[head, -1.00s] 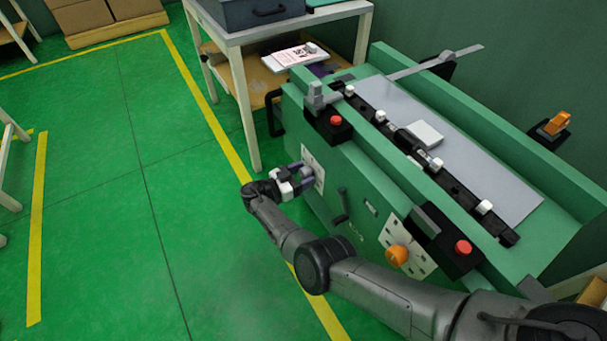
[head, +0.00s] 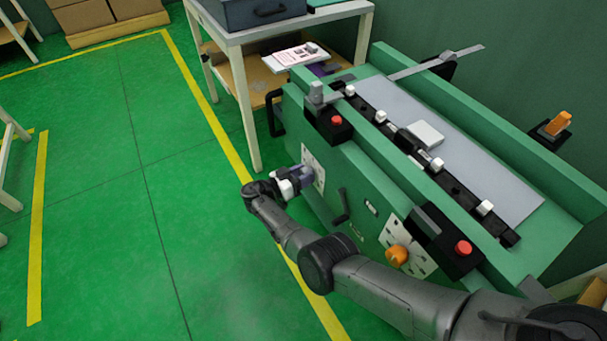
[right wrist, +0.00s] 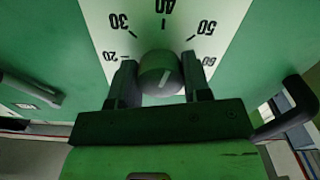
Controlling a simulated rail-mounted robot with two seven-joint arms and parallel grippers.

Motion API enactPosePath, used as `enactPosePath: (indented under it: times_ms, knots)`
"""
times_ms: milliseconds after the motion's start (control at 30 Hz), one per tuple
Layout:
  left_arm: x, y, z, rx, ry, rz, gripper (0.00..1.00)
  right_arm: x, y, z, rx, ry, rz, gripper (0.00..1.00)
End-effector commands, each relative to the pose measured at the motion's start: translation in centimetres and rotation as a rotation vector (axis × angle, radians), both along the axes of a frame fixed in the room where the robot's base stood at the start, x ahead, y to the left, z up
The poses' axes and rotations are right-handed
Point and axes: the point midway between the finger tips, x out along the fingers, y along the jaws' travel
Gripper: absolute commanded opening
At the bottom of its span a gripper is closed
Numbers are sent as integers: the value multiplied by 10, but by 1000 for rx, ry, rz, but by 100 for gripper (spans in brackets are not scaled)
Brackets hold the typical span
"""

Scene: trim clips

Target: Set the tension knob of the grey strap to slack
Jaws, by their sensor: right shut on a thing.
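My right gripper (head: 303,178) is at the front of the green machine, at the white dial plate (head: 317,166) on its left end. In the right wrist view its two fingers (right wrist: 160,82) are shut on a round dark grey knob (right wrist: 152,66), one on each side. The knob's face carries a short pale line, tilted slightly right of upright. The dial plate shows there with upside-down numbers from 20 to 60 around the knob. I cannot make out a grey strap or a slack mark. My left gripper is not in view.
An orange knob (head: 397,255) sits on a second white plate to the right. A black crank handle (head: 343,206) sticks out between the plates. Red buttons (head: 463,248) are on the machine's near edge. A table (head: 236,38) stands behind left.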

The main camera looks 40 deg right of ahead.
Motion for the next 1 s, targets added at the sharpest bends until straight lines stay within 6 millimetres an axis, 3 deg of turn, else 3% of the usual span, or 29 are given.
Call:
enactPosePath:
  times_ms: [1000]
  knots:
    - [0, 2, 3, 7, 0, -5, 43, 0, 0, 2, 150, 951, 0, 20]
